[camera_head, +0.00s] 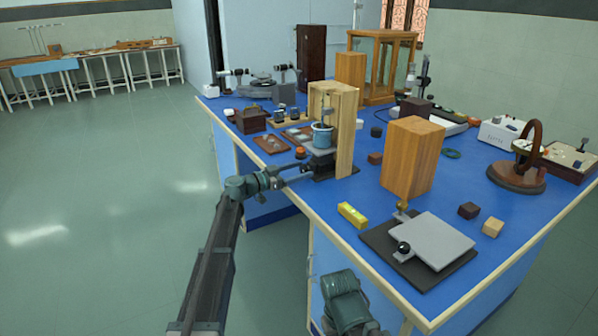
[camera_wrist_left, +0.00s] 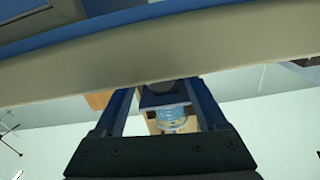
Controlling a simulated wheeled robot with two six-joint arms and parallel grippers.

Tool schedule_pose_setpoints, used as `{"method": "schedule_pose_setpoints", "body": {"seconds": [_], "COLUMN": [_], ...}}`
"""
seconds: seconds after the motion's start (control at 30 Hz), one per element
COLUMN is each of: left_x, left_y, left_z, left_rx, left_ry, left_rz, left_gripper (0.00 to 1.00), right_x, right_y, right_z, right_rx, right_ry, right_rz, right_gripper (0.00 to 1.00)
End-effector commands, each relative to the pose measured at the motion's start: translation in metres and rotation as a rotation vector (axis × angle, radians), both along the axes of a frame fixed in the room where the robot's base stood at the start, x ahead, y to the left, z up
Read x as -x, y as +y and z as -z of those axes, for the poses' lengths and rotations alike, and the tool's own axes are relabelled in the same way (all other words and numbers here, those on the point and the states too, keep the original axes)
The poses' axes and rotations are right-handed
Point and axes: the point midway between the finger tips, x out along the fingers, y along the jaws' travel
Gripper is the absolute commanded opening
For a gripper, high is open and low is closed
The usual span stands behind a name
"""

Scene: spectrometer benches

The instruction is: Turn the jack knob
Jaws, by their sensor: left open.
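A small dark lab jack (camera_head: 323,158) stands near the left edge of the blue bench, with a blue beaker (camera_head: 322,136) on it. My left gripper (camera_head: 302,174) is open at the jack's left side, over the bench edge. In the left wrist view, the jack (camera_wrist_left: 164,98) and beaker (camera_wrist_left: 172,120) show between the spread fingers (camera_wrist_left: 160,90). A rounded grey thing (camera_wrist_left: 160,84), possibly the knob, lies there, partly hidden; I cannot tell whether the fingers touch it. A second jack (camera_head: 432,240) with a black knob (camera_head: 403,247) is at the front.
A wooden frame (camera_head: 346,125) stands tightly around the jack's right side. An orange-topped item (camera_head: 300,153) and wooden trays (camera_head: 270,145) sit close by. The floor to the left is clear.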

Motion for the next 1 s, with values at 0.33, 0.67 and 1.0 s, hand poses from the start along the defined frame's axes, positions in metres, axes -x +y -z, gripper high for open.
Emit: {"method": "schedule_pose_setpoints", "body": {"seconds": [0.33, 0.67, 1.0], "left_x": [0.0002, 0.0002, 0.0001], "left_y": [0.0001, 0.0002, 0.0004], "left_z": [0.0, 0.0, 0.0001], "left_rx": [0.0, 0.0, 0.06], "left_ry": [0.0, 0.0, 0.083], "left_rz": [0.0, 0.0, 0.0], "left_gripper": [0.4, 0.0, 0.0], "right_x": [0.0, 0.0, 0.0], "right_y": [0.0, 0.0, 0.0], "right_z": [0.0, 0.0, 0.0], "right_rx": [0.0, 0.0, 0.0], "right_ry": [0.0, 0.0, 0.0], "right_rz": [0.0, 0.0, 0.0], "right_gripper": [0.5, 0.5, 0.5]}}
